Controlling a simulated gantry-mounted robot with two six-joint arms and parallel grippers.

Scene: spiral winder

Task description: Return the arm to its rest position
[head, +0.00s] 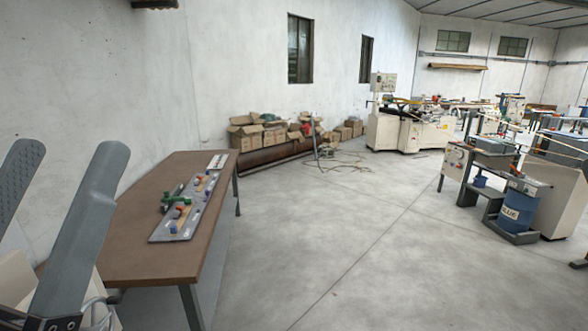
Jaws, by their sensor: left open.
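My left gripper (58,180) shows large at the left edge of the head view. Its two grey fingers point up and stand well apart, with nothing between them. It is in front of the near left part of a brown table (135,240) and is not touching the objects on it. My right gripper is not in view.
On the table lies a grey panel (163,235) with coloured knobs and a green-handled item. Cardboard boxes (248,138) line the wall. Machines (405,130) and a blue barrel (518,210) stand at the right. The middle floor is clear.

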